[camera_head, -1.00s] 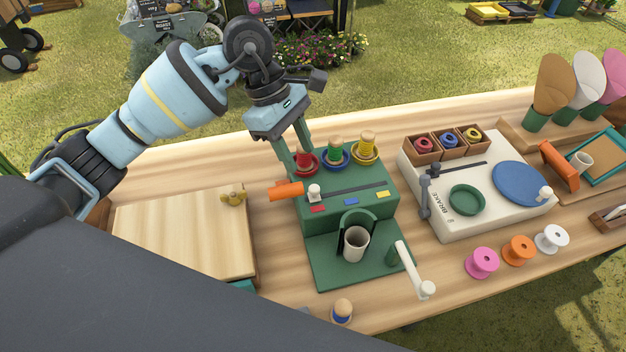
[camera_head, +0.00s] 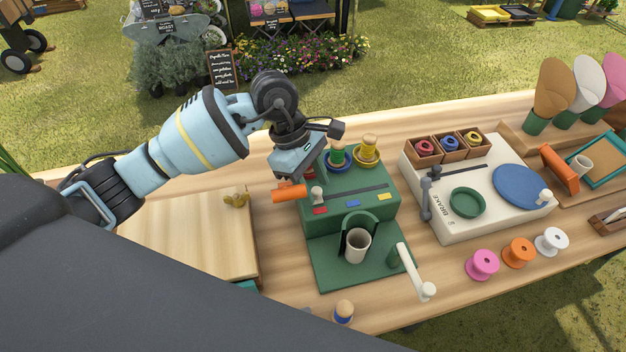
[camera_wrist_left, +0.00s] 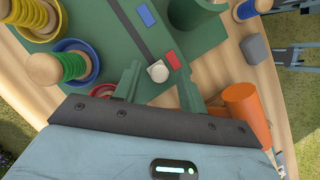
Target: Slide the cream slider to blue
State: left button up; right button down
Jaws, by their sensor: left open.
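The cream slider (camera_head: 317,193) is a small knob at the left end of the dark slot on the green machine (camera_head: 335,259), beside the red mark (camera_head: 320,211). The blue mark (camera_head: 352,203) is farther right along the slot, and the yellow mark (camera_head: 385,196) is beyond it. My left gripper (camera_head: 310,178) is low over the slot's left end. In the left wrist view, its open green fingers (camera_wrist_left: 158,82) stand on either side of the slider (camera_wrist_left: 158,71), with gaps between. The blue mark (camera_wrist_left: 146,14) lies farther up that view. My right gripper is out of sight.
An orange handle (camera_head: 288,193) sticks out at the machine's left side, close to the gripper. Green and yellow spools (camera_head: 367,150) stand behind the slot; the red spool is hidden by the gripper in the head view. A white crank (camera_head: 415,272) is at the front right.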

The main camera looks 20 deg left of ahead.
aim_at(355, 196)
pick_arm(q)
grip_shut()
